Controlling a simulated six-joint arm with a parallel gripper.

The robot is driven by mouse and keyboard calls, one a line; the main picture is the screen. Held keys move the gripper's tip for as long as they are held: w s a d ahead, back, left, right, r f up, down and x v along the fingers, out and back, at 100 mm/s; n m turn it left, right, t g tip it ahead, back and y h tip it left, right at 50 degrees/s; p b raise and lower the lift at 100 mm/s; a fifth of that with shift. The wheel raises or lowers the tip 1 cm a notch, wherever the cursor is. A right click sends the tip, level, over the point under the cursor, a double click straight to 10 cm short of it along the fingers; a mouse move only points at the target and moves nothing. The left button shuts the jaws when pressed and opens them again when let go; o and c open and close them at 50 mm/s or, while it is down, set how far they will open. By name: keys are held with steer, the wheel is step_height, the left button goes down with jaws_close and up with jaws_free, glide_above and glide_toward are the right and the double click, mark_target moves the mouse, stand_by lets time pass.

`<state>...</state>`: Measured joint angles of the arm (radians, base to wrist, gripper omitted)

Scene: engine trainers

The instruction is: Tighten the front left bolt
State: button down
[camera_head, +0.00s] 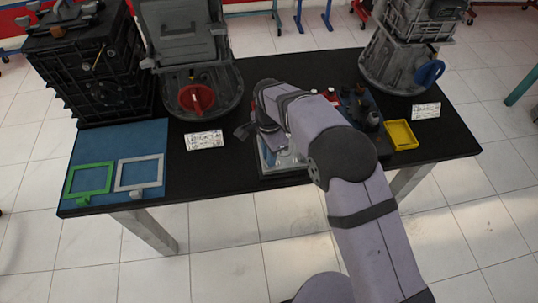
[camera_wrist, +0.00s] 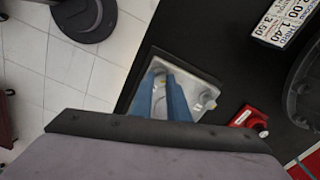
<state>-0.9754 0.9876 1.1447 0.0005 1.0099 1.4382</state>
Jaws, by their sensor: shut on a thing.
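The fingertips are shut around a small yellowish bolt head at the plate's edge, mostly hidden by the fingers. In the head view, my wrist covers the fingertips and most of the plate.
A small red part (camera_wrist: 249,117) lies beside the plate. A yellow tray (camera_head: 401,134) and a blue holder with dark parts stand to the right. Green (camera_head: 88,180) and white (camera_head: 140,172) frames lie on a blue mat at left. Large engine units stand behind.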

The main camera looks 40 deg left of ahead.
steer(key=m, duration=0.3)
steer(key=shift+m, duration=0.3)
stand_by(0.3)
steer(key=c, duration=1.7)
jaws_free()
steer(key=shift+r+b, duration=1.05)
steer(key=shift+r, duration=2.65)
